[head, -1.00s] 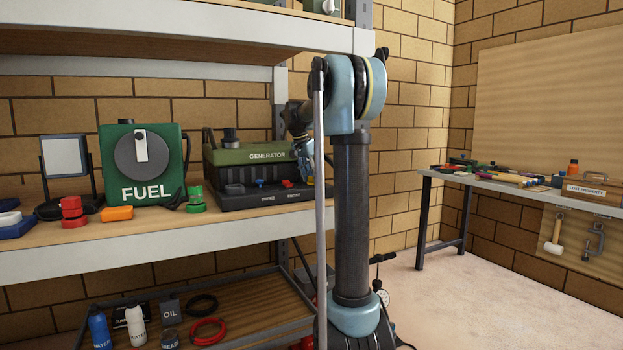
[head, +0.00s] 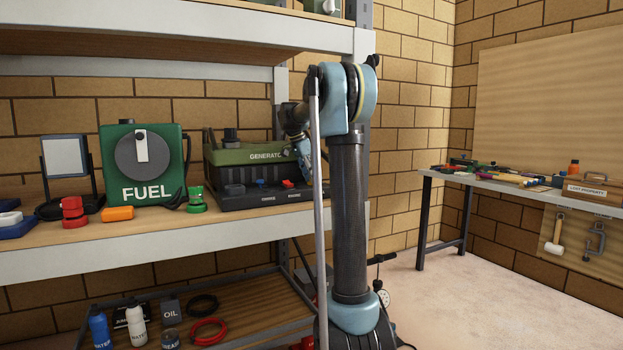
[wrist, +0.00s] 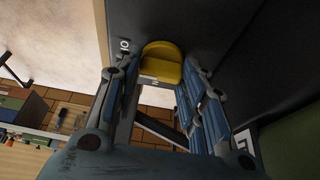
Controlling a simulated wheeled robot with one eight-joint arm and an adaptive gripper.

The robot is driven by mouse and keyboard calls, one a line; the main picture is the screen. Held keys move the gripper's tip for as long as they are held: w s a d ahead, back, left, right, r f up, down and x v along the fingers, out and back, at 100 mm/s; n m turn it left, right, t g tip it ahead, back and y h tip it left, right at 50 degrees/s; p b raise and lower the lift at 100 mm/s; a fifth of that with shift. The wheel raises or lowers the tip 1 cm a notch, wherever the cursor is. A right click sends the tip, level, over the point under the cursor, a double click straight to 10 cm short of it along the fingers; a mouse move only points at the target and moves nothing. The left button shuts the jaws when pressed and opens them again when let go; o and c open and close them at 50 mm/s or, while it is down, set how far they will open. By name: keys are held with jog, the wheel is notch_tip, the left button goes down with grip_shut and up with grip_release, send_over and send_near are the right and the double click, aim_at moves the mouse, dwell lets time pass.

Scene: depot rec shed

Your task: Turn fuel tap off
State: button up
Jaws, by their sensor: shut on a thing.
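The green and black generator (head: 235,165) stands on the shelf board, left of my arm. A yellow tap handle (wrist: 162,65) shows in the wrist view against the dark panel, near a small white mark. My gripper (head: 306,168) is at the generator's right end in the head view. In the wrist view my gripper (wrist: 160,74) has its fingers on both sides of the yellow handle and is shut on it. The yellow handle is hidden in the head view.
A green FUEL can (head: 182,150) with a grey disc stands left of the generator. The upper shelf (head: 180,35) overhangs the generator. The floor (head: 475,285) at right is clear.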

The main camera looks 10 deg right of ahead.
jog(key=shift+w+a, duration=0.1)
jog(key=o, duration=1.1)
jog(key=shift+c, duration=0.2)
jog(key=v, duration=1.2)
jog(key=shift+f, duration=0.1)
